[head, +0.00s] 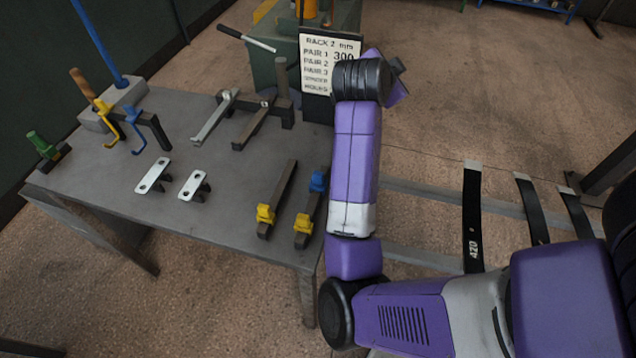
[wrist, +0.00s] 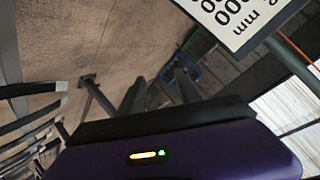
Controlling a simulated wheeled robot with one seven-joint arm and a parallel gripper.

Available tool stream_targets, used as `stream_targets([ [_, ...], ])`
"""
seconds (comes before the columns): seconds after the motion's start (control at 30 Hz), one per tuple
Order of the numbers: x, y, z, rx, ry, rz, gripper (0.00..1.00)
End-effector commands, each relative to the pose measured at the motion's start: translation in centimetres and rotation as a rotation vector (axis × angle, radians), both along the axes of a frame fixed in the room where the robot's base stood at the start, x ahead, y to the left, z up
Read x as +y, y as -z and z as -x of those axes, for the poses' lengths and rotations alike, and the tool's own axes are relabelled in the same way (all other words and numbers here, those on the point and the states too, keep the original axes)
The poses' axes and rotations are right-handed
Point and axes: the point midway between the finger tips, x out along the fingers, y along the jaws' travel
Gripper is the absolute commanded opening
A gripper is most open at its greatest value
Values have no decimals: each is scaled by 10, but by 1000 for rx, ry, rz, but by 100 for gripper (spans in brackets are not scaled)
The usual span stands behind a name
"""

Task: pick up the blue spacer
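A small blue block (head: 318,181), which looks like the blue spacer, sits on the right-hand dark bar (head: 311,207) near the table's right edge, just left of my arm. A yellow block (head: 303,224) is on the same bar's near end. The blue block does not show in the wrist view. My arm reaches up past the table's right side, and my gripper is hidden behind its wrist in the head view. In the wrist view, my gripper (wrist: 160,85) shows two dark fingers standing apart, with nothing visible between them.
The grey table (head: 225,190) also holds another bar with a yellow block (head: 265,214), two white-topped pieces (head: 153,176), larger brackets (head: 215,116) and coloured hooks (head: 133,125). A lettered sign (head: 330,65) stands behind my arm. Dark strips (head: 472,215) stand in a rack at right.

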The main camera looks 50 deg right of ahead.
Motion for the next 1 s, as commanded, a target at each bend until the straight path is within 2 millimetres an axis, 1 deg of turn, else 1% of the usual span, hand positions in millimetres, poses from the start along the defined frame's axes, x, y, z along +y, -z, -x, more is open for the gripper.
stream_targets([
  [0.07, 11, 17, -1, -72, 99, -138, 40],
  [0.17, 33, 41, -1, -146, 225, -321, 40],
  [0.27, 67, 63, -7, -204, 343, -513, 40],
  [0.3, 83, 71, -11, -221, 386, -591, 40],
  [0.37, 108, 80, -17, -240, 448, -701, 40],
  [0.4, 125, 85, -22, -249, 482, -770, 40],
  [0.5, 163, 92, -31, -256, 558, -916, 40],
  [0.6, 192, 94, -39, -252, 608, -1017, 40],
  [0.7, 209, 94, -43, -247, 637, -1074, 40],
  [0.77, 214, 96, -44, -244, 646, -1092, 40],
  [1.0, 215, 118, -44, -241, 649, -1096, 40],
])
